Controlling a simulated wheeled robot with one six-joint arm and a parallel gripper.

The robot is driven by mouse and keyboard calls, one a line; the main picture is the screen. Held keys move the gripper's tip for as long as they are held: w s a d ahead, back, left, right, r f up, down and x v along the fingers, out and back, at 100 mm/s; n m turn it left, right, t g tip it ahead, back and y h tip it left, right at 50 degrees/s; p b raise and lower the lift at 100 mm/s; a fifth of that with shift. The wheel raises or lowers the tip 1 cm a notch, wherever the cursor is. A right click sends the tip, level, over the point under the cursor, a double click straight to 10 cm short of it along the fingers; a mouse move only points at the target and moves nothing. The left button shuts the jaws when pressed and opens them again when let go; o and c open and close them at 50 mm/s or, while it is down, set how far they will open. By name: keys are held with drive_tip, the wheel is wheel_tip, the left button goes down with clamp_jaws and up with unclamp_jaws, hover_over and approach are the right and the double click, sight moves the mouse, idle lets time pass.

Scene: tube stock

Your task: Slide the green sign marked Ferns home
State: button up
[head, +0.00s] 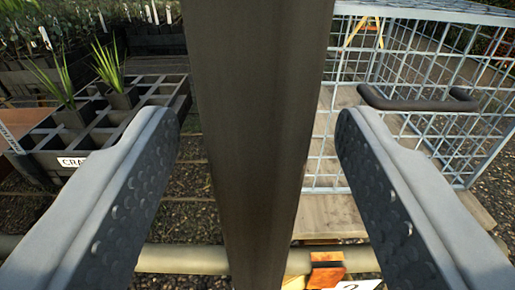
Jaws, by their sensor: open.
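No green sign and no Ferns marking show in the head view. My gripper (258,122) is open, with one grey, dark-padded finger at each side of the picture. A broad dark upright post (262,130) fills the gap between the fingers and hides what is behind it. Clear space shows between the post and each finger. I cannot tell how far beyond the fingertips the post stands.
A black compartment tray (130,97) with spiky plants stands at left; its white label (73,162) reads "CRA", partly hidden. A wire cage (425,60) with a dark handle (415,103) sits on wooden boards at right. A pale pipe (185,259) crosses low over gravel.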

drive_tip(key=s, duration=1.7)
drive_tip(key=shift+s, duration=0.1)
drive_tip(key=shift+r, duration=0.1)
drive_tip(key=s+r, duration=0.4)
drive_tip(key=s, duration=0.7)
drive_tip(key=s+r, duration=0.4)
drive_tip(key=s, duration=0.7)
drive_tip(key=s+r, duration=0.4)
drive_tip(key=s, duration=0.8)
drive_tip(key=shift+r+g, duration=0.25)
drive_tip(key=shift+g, duration=0.05)
